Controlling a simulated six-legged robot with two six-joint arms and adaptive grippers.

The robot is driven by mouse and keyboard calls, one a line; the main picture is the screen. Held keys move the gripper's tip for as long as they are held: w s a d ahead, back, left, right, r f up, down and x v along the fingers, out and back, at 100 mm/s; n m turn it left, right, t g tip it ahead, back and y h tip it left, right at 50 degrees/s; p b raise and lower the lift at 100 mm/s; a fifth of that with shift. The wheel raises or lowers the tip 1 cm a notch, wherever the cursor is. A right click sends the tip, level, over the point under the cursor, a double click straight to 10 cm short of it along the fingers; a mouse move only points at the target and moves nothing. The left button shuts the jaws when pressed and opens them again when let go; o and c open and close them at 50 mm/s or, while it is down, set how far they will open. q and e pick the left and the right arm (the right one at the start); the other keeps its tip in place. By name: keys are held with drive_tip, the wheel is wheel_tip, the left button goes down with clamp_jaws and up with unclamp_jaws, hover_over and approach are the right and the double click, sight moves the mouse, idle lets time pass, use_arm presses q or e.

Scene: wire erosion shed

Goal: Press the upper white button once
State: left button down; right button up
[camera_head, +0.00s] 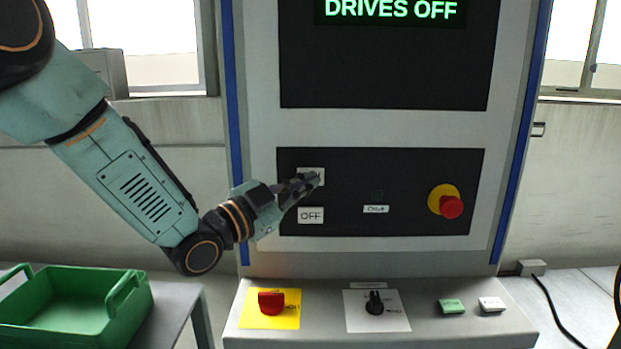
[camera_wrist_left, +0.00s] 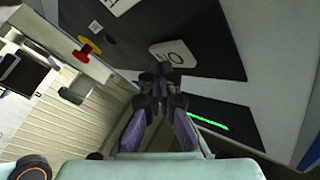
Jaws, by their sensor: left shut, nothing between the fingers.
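The upper white button (camera_head: 305,172) sits on the black panel of the machine, partly hidden behind my left gripper (camera_head: 316,179). In the left wrist view the same white button (camera_wrist_left: 173,52) reads ON, upside down. My left gripper is shut and empty, with its fingertips (camera_wrist_left: 161,70) right at the button's edge in that view. I cannot tell whether they touch it. The lower white button, marked OFF (camera_head: 311,215), is just below the gripper. My right gripper is not in view.
The screen (camera_head: 392,10) above reads DRIVES OFF in green. A red emergency knob (camera_head: 452,207) on a yellow base is at the panel's right. A ledge below holds a red switch (camera_head: 271,302), a black knob (camera_head: 375,303) and small buttons. A green crate (camera_head: 75,300) stands at left.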

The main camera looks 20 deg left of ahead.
use_arm(q)
drive_tip(key=shift+w+a, duration=0.1)
drive_tip(key=shift+w, duration=0.3)
idle(0.5)
drive_tip(key=shift+s, duration=0.15)
drive_tip(key=shift+s+d, duration=0.3)
drive_tip(key=shift+s, duration=0.35)
drive_tip(key=s, duration=0.2)
drive_tip(key=s+d, duration=0.1)
drive_tip(key=s, duration=0.1)
drive_tip(key=shift+s+d, duration=0.15)
drive_tip(key=shift+s, duration=0.2)
drive_tip(key=shift+s+f, duration=0.1)
idle(0.6)
